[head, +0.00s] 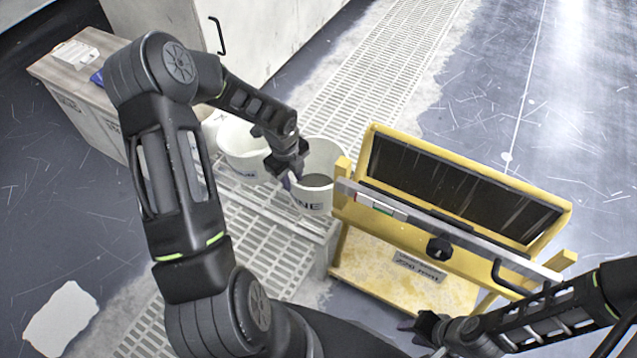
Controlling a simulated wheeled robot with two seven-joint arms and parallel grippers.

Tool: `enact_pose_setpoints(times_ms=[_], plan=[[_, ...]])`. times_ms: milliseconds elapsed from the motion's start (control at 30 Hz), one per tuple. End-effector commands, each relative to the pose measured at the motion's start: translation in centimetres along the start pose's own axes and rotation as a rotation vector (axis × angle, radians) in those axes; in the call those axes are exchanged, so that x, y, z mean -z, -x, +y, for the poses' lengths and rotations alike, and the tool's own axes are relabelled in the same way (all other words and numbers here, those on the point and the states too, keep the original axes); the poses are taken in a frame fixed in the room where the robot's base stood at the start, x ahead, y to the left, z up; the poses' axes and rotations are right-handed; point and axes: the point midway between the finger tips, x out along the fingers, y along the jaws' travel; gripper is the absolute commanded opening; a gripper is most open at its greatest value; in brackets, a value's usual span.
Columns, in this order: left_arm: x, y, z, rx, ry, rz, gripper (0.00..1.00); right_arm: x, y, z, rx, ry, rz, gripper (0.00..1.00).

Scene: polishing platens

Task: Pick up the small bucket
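Two white buckets stand side by side on a low grated stand. The right bucket (321,158) has dark lettering on its front and something grey inside at the bottom. The left bucket (240,153) is partly hidden by my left arm. My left gripper (288,178) points down at the left rim of the right bucket. Its fingertips overlap the rim, and I cannot tell whether they are closed on it. My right gripper (424,329) is low in the picture, in front of the yellow stand and away from the buckets; its finger opening is unclear.
A yellow stand (398,286) with a tilted dark panel and a level-like bar (385,207) is close to the right bucket's right side. A wooden box (62,72) with papers stands at back left. Floor grating (375,70) runs behind; the floor at right is clear.

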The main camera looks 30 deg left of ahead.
Motion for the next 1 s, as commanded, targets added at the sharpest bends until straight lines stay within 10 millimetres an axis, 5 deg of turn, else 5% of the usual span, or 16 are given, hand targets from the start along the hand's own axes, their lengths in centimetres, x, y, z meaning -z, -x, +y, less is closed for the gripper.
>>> enact_pose_setpoints(times_ms=[1000], plan=[[0.0, -3.1, 0.0, 0.000, -0.003, 0.000, 0.29, 0.0, -0.8, 0.3, 0.000, 0.000, 0.001, 0.36]])
